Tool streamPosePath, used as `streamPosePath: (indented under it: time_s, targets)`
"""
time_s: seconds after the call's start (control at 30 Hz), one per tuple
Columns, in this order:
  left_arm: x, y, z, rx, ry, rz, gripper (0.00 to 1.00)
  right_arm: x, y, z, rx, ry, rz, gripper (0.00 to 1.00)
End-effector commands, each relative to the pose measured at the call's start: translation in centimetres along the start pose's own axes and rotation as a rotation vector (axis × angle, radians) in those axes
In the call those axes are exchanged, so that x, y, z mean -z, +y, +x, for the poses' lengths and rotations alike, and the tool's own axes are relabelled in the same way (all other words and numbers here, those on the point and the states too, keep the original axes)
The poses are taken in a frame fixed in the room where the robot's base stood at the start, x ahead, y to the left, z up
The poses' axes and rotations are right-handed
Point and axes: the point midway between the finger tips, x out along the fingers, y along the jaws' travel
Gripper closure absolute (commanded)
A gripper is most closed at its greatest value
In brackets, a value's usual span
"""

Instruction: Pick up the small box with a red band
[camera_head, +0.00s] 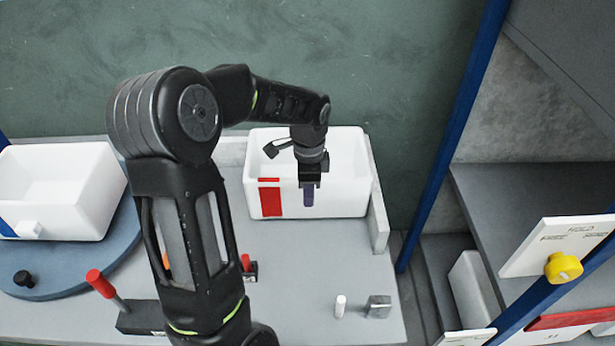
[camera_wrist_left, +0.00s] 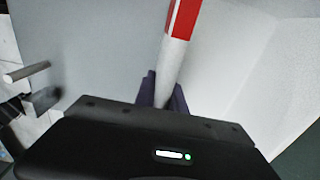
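The small white box with a red band (camera_head: 345,204) is open-topped and stands at the back of the grey table. Its red band is on the left of the front wall. My left gripper (camera_head: 308,195) points down at that front wall, right of the band. In the left wrist view, its purple fingers (camera_wrist_left: 163,92) lie on either side of the wall of the box (camera_wrist_left: 172,60), with no clear gap, so it looks shut on the wall. One finger is hidden inside the box in the head view. My right gripper is not in view.
A white box with a blue band (camera_head: 62,180) stands on a round blue turntable (camera_head: 75,268) at the left. A red-handled lever (camera_head: 100,284), a white peg (camera_head: 340,305) and a metal block (camera_head: 378,306) stand nearer. A blue post (camera_head: 455,140) rises at the right.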

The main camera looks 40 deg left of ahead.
Motion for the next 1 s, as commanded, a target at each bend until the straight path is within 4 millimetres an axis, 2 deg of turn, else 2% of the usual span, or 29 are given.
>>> streamPosePath:
  time_s: [0.17,0.73,0.87,1.0]
  targets:
    - [0.0,0.0,0.0,0.0,0.0,0.0,1.0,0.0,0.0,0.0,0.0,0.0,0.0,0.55]
    - [0.0,0.0,-0.2,0.001,0.0,0.0,1.0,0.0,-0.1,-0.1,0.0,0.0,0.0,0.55]
    - [0.0,0.0,-1.3,0.001,0.0,0.0,1.0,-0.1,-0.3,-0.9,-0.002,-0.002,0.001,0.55]
    - [0.0,-0.1,-3.6,0.003,0.001,0.0,1.0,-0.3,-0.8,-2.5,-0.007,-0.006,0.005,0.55]
